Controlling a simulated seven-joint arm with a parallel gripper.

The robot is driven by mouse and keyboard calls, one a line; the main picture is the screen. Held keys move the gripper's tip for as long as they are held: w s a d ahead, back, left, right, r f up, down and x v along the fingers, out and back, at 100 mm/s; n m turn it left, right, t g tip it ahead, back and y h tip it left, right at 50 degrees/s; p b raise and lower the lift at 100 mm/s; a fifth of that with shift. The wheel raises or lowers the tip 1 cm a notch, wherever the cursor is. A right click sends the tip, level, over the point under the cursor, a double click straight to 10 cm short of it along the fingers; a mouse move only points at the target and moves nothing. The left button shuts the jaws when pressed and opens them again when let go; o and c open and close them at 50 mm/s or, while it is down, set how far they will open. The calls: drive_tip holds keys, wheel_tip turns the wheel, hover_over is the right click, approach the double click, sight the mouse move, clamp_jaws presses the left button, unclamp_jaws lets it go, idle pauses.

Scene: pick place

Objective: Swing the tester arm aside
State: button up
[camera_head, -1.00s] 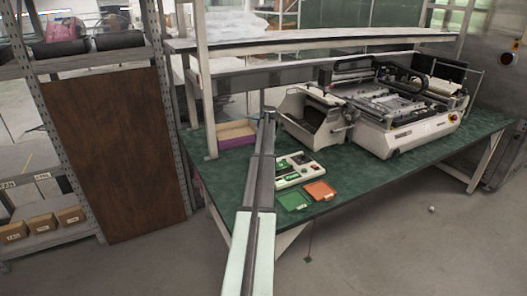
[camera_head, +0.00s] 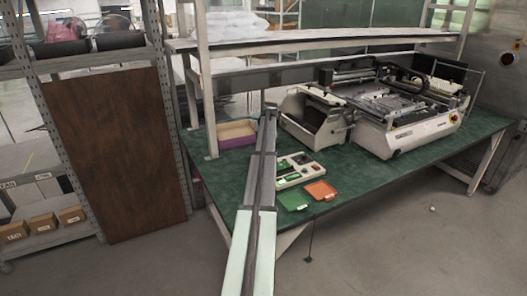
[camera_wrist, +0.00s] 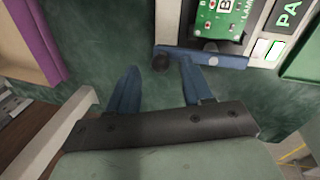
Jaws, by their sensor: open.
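The tester (camera_head: 287,182) is a pale box with green boards on the bench, right of my arm in the head view. In the wrist view its pale edge, green board and lit indicator (camera_wrist: 262,48) show at top right. The tester arm (camera_wrist: 225,60) is a blue-grey bar along this edge, with a dark round knob (camera_wrist: 161,62) at its left end. My gripper (camera_wrist: 157,72) is open, its two blue fingers on either side of the knob in the picture. The right finger overlaps the bar; I cannot tell if they touch. The head view hides my fingers.
A purple-sided bin (camera_wrist: 38,38) is left of my gripper; it also shows in the head view (camera_head: 235,141). A large white machine (camera_head: 410,130) stands to the right.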

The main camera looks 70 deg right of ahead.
wheel_tip(320, 180, up, 12)
drive_tip(key=s+a, duration=0.1)
drive_tip(key=s, duration=0.1)
drive_tip(key=shift+a, duration=0.15)
idle(0.5)
